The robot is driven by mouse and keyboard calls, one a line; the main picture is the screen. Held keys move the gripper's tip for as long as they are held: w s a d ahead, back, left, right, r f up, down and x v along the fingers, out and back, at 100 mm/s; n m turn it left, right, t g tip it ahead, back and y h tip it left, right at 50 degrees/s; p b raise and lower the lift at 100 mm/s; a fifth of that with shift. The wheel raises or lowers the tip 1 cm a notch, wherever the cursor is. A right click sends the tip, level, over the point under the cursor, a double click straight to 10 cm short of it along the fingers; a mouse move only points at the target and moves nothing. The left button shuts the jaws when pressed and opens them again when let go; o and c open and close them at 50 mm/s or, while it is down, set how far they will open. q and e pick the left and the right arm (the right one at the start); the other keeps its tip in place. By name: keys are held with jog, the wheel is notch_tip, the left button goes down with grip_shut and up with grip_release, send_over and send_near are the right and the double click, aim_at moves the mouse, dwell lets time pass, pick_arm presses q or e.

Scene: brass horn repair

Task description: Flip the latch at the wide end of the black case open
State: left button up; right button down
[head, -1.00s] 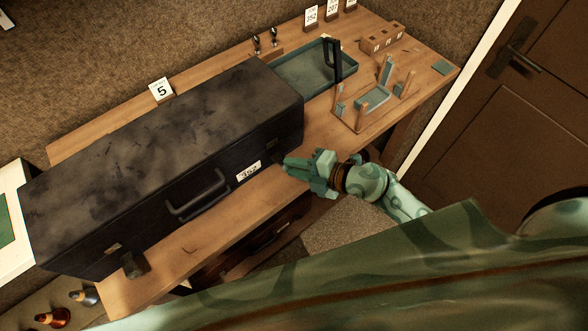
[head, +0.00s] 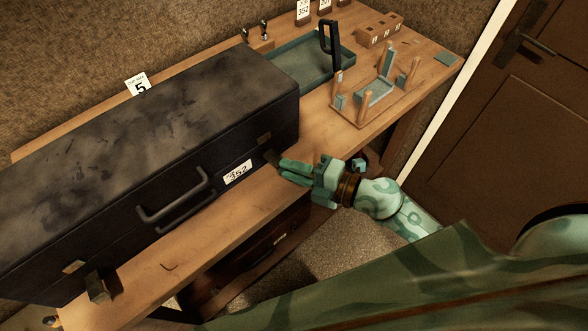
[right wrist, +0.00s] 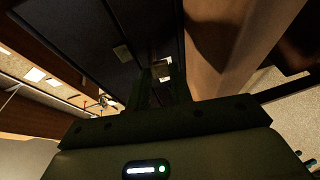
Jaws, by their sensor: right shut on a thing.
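The long black case (head: 150,125) lies closed on the bench, with its handle (head: 175,195) and a white "352" label (head: 237,172) on the front. Near its right-hand end, a small brass plate (head: 264,138) sits on the front face. Just below it, a dark latch piece (head: 271,157) stands out at the fingertips of my right gripper (head: 280,163). The gripper is shut on this latch; its fingers hide part of it. My left gripper is out of view.
Another dark latch piece (head: 97,288) juts from the case front at the left, below a brass plate (head: 72,267). A teal tray (head: 300,82) and a wooden stand (head: 378,100) lie to the right.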

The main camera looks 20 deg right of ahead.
jog(key=c, duration=1.4)
grip_release()
jog(key=shift+s+f, duration=0.1)
jog(key=shift+f, duration=0.3)
jog(key=shift+o, duration=0.2)
jog(key=shift+r, duration=0.1)
jog(key=shift+r, duration=0.1)
jog(key=b+v, duration=0.1)
jog(key=v, duration=1.5)
jog(key=shift+b, duration=0.4)
jog(key=shift+d, duration=0.1)
